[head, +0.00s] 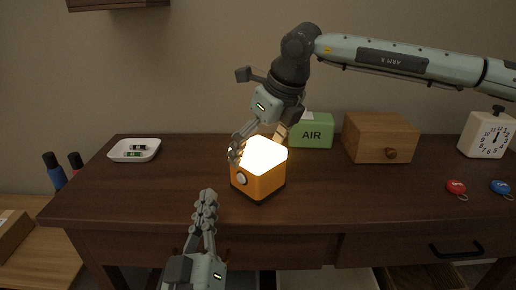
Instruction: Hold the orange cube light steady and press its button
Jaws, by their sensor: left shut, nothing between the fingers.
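The orange cube light (258,178) stands upright on the dark wooden desk, with its top glowing bright. A round pale button (241,179) is on its left front face. My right gripper (259,143) reaches down from above, with one finger at the cube's upper left side and the other at its upper back right; it looks shut on the cube, though the glow hides part of the contact. My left gripper (207,197) is shut and empty in front of the cube, to its lower left, with its fingertips apart from the button.
A green AIR box (312,132) and a wooden drawer box (378,138) stand behind to the right. A white clock (487,135), a red tag (456,187) and a blue tag (501,187) are farther right. A white tray (134,150) holds small items at left.

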